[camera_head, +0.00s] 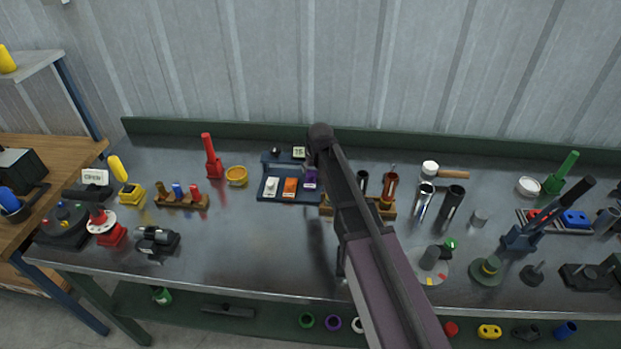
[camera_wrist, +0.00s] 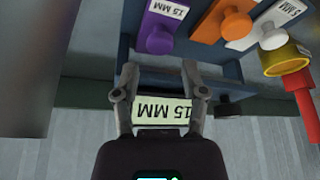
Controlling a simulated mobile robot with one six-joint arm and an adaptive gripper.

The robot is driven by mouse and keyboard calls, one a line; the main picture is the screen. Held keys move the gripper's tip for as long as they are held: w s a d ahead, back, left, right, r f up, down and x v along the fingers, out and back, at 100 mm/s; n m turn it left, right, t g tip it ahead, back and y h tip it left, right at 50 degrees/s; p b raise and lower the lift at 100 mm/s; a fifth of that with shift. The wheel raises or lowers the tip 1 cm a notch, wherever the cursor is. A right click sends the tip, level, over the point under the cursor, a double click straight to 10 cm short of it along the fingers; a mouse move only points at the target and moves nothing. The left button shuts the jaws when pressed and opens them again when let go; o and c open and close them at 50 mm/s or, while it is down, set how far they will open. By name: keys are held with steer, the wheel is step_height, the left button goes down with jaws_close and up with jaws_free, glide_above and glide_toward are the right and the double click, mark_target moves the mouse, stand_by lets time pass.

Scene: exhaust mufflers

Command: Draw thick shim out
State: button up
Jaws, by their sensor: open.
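The purple shim (camera_head: 310,179), with a round knob, sits in the dark blue rack (camera_head: 287,198), at the right of an orange shim (camera_head: 290,186) and a white shim (camera_head: 271,186). In the wrist view the purple shim (camera_wrist: 165,20) reads 15 MM and lies just beyond my fingertips, not between them. My gripper (camera_wrist: 160,72) is open and empty. A pale 15 MM sign (camera_wrist: 162,112) shows upside down between its fingers; it also stands at the rack's back in the head view (camera_head: 299,152). My arm covers the area right of the rack.
A yellow ring (camera_head: 236,175) and a red upright tool (camera_head: 211,160) stand left of the rack. A wooden holder (camera_head: 327,205) with cylinders is close on its right. The back wall is just behind the bench. The bench front below the rack is clear.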

mark_target(311, 174)
steer(key=shift+b+x, duration=1.55)
steer(key=shift+x, duration=0.5)
